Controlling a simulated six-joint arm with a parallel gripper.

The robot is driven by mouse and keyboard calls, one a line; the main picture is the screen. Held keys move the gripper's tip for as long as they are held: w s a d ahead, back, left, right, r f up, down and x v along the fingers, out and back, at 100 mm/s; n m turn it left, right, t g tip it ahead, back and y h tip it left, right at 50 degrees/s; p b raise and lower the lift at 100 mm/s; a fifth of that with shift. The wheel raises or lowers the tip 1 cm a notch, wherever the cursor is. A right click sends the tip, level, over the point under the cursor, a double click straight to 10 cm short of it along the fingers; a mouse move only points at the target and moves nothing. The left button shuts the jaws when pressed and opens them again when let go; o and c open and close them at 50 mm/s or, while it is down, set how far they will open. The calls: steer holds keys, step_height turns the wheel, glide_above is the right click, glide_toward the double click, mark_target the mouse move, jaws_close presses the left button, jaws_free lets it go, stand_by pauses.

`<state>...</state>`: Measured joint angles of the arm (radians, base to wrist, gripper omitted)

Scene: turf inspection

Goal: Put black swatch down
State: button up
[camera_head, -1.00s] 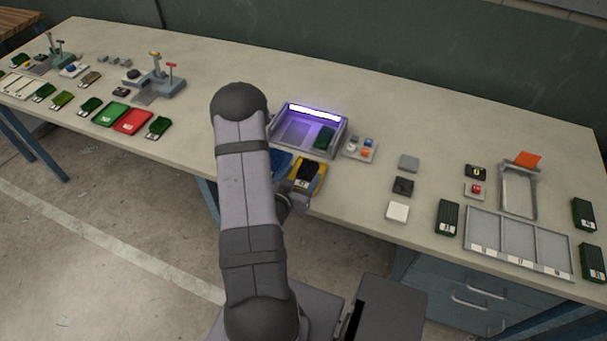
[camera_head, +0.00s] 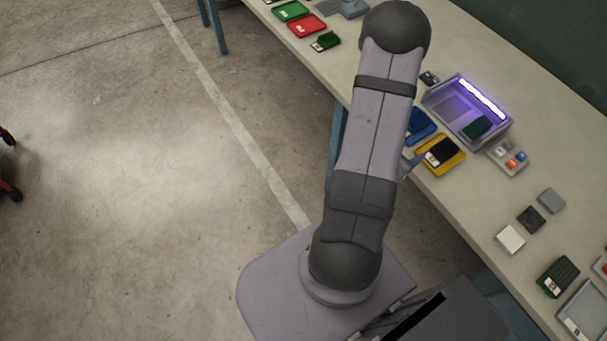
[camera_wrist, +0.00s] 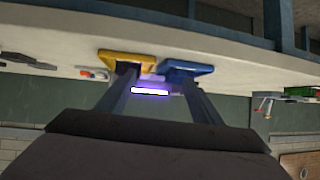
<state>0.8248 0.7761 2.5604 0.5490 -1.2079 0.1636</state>
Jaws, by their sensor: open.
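The black swatch (camera_head: 443,150), with a pale label at its near end, lies in the yellow tray (camera_head: 457,163) near the front edge of the bench in the head view. The blue tray (camera_head: 421,124) is beside it, partly behind my arm. My gripper is mostly hidden by my arm in the head view. In the wrist view my gripper (camera_wrist: 152,74) is open, with nothing between its fingers. The yellow tray (camera_wrist: 132,59) and the blue tray (camera_wrist: 186,68) appear beyond the fingertips there. The swatch cannot be made out in the wrist view.
A lit inspection box (camera_head: 468,110) holding a green swatch (camera_head: 477,127) stands behind the trays. A small holder (camera_head: 508,157) with coloured pieces is to its right. Grey, dark and white squares (camera_head: 511,240) lie farther right. Green (camera_head: 292,11) and red (camera_head: 307,25) trays are at upper left.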

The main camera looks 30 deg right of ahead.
steer(key=w+a+n+t+y, duration=0.3)
steer(key=w+a+n+y, duration=0.15)
steer(key=w+a, duration=0.65)
steer(key=w+a+r+n+y, duration=0.1)
steer(key=w+a+n+y, duration=0.15)
steer(key=a, duration=0.45)
steer(key=w+a+r+n+y, duration=0.1)
steer(key=w+a+n+y, duration=0.15)
steer(key=a, duration=0.35)
steer(key=s+a+r+n+g+y, duration=0.2)
steer(key=s+a+r+n+g, duration=0.2)
steer(key=s+a, duration=0.7)
step_height(320, 180, up, 3)
steer(key=a+n, duration=0.1)
steer(key=n, duration=0.2)
steer(key=shift+s+a+f+g, duration=0.2)
steer(key=shift+a+g, duration=0.1)
steer(key=shift+a, duration=0.1)
